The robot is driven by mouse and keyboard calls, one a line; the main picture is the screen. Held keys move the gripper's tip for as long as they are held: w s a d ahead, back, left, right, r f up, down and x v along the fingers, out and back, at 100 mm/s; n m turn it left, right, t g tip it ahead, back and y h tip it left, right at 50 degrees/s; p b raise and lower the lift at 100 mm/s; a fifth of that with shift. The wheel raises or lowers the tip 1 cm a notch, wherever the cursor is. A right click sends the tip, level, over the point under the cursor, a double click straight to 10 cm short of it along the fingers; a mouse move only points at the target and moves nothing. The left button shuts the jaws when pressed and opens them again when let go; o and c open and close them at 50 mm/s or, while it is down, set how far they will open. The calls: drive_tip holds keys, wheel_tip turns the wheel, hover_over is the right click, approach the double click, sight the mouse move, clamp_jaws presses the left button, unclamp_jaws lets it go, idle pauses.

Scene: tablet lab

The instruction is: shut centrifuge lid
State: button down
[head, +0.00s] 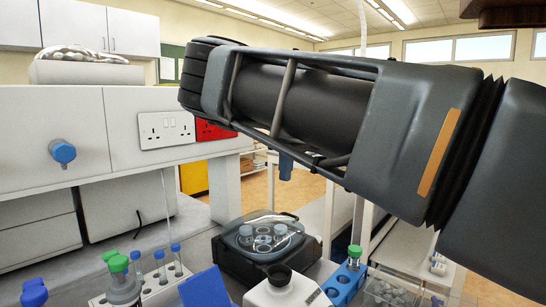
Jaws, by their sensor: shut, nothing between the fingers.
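The centrifuge (232,262) is a low dark box on the bench, below my arm in the head view. Several round pale-blue shapes show inside its top. A clear, shiny sheet that looks like its lid (262,220) shows at the top; I cannot tell how far it is raised. My arm crosses the upper right of the view, above and in front of the centrifuge. My gripper is not visible.
A white device with a black round top (280,274) stands in front of the centrifuge. A blue rack (345,284) with a green-capped tube is at right, a white tube rack (158,290) at left. A blue knob (62,151) sticks out from the left panel.

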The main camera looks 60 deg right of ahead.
drive_tip(key=s+d+f+b, duration=0.1)
drive_tip(key=d+f, duration=0.2)
drive_tip(key=f, duration=0.3)
drive_tip(key=d+f+b, duration=0.1)
drive_tip(key=d+f, duration=0.2)
drive_tip(key=f, duration=0.3)
drive_tip(key=shift+s+f, duration=0.35)
drive_tip(key=shift+f, duration=0.05)
drive_tip(key=shift+r, duration=0.1)
drive_tip(key=s+d+r+p, duration=0.1)
drive_tip(key=s+d+r, duration=0.1)
drive_tip(key=d+r, duration=0.6)
drive_tip(key=shift+s+d+r, duration=0.2)
drive_tip(key=shift+r, duration=0.7)
